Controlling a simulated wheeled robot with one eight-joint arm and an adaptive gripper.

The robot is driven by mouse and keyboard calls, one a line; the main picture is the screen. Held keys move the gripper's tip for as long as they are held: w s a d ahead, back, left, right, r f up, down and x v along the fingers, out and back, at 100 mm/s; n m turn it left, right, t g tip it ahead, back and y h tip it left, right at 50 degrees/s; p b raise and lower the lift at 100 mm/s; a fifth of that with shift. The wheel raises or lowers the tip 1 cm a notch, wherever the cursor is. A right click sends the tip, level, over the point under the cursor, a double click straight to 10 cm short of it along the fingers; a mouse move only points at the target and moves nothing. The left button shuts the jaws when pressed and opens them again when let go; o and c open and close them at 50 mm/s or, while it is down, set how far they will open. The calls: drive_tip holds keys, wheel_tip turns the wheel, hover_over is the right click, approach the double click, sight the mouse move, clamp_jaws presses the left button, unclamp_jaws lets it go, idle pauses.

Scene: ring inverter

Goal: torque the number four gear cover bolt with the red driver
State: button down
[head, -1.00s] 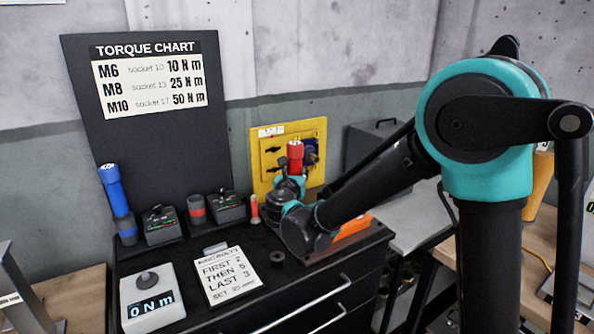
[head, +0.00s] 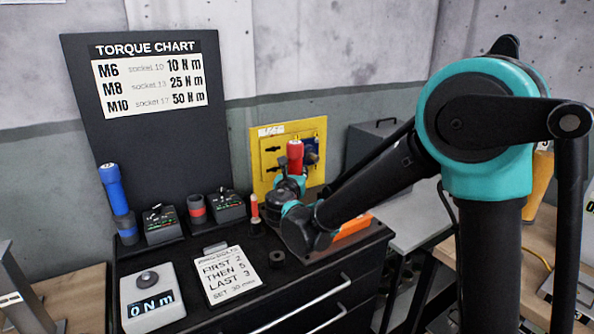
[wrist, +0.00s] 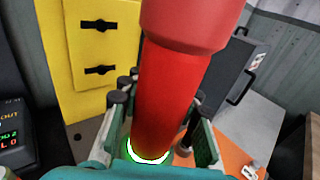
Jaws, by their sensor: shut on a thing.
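The red driver (head: 295,152) stands roughly upright in my gripper (head: 290,185), at the back of the black cabinet top, in front of the yellow panel. In the wrist view the red driver (wrist: 178,90) fills the middle, with a bright white and green ring at its lower end. My gripper (wrist: 163,125) is shut on it, with fingers on both sides. The driver's far end is hidden. I cannot make out a gear cover or a number four bolt in either view.
The yellow panel (head: 265,175) with black slots stands behind the gripper. A blue driver (head: 112,188) stands at left. A red-banded holder (head: 197,210) is empty. A torque tester (head: 150,298) reads 0 N m. A bolt-order card (head: 229,275) lies on the cabinet.

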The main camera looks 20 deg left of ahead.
drive_tip(key=shift+r, duration=2.5)
drive_tip(key=shift+s, duration=0.15)
